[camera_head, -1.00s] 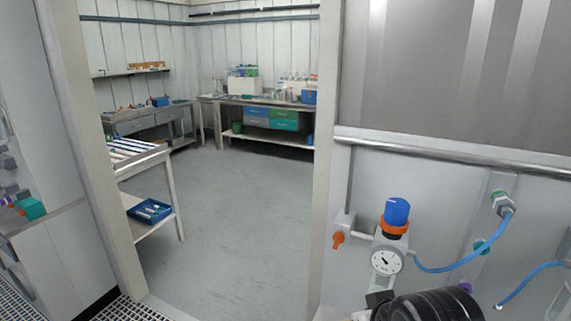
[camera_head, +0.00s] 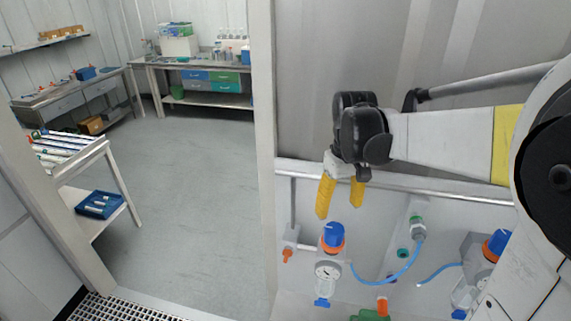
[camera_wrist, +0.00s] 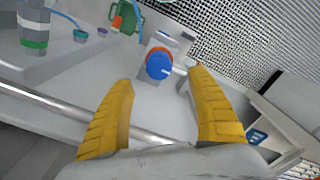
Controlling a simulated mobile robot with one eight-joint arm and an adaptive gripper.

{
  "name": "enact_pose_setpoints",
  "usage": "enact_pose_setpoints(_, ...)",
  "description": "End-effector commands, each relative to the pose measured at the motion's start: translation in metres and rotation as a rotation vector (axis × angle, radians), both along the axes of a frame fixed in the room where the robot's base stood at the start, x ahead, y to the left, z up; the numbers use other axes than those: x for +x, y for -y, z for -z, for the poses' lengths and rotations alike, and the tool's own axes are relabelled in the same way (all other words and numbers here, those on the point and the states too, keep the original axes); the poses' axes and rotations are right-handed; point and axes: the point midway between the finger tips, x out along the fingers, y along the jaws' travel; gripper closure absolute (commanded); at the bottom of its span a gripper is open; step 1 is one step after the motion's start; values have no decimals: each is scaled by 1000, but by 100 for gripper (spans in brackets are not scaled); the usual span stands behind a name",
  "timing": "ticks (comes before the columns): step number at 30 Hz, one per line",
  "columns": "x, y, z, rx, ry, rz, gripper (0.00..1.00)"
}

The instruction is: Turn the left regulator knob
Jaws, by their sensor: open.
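The left regulator has a blue knob (camera_head: 333,235) with an orange ring, above a round white gauge (camera_head: 327,270). My gripper (camera_head: 340,198) has yellow fingers, is open and empty, and hangs above this knob, apart from it. In the wrist view the blue knob (camera_wrist: 159,65) shows beyond the fingertips, between the lines of the two fingers of my gripper (camera_wrist: 163,75). The right regulator's blue knob (camera_head: 497,241) stands at the right, partly behind my arm.
A metal rail (camera_head: 390,182) runs along the panel behind the regulators. An orange valve handle (camera_head: 287,255) is left of the left regulator. A blue hose (camera_head: 390,277) curves to a fitting at its right. A doorway with open floor (camera_head: 190,190) lies left.

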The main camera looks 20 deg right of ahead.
Motion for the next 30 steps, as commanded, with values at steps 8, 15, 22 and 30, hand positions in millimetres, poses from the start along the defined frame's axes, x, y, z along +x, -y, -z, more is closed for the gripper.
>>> enact_pose_setpoints(8,2,5,24,5,-17,-1,32)
enact_pose_setpoints(15,2,4,72,4,-16,-1,32)
enact_pose_setpoints(22,2,4,101,4,-15,-1,32)
enact_pose_setpoints(30,2,4,106,4,-15,-1,32)
